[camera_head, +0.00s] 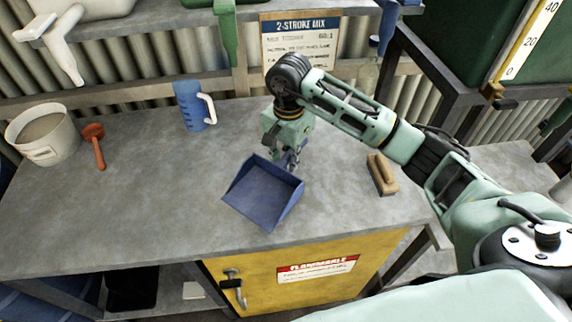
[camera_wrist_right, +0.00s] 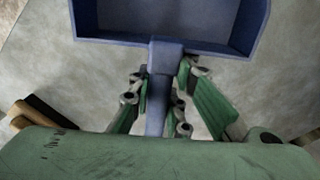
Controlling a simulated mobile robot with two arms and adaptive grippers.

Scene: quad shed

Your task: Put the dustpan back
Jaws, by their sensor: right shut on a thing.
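The blue dustpan (camera_head: 263,194) is over the front middle of the grey workbench, its open side towards the bench's front edge. I cannot tell whether its pan touches the bench top. In the right wrist view the pan (camera_wrist_right: 160,18) fills the top and its handle (camera_wrist_right: 156,95) runs down between the fingers. My right gripper (camera_head: 290,158) is behind the pan and shut on the handle; in the wrist view the gripper's fingers (camera_wrist_right: 158,98) lie on both sides of it. My left gripper is not in view.
On the workbench (camera_head: 130,215) stand a white bucket (camera_head: 42,135), a red-orange tool (camera_head: 95,145), a blue jug (camera_head: 193,106) and a wooden brush (camera_head: 382,174). A yellow cabinet (camera_head: 345,285) is below. The bench's left front is clear.

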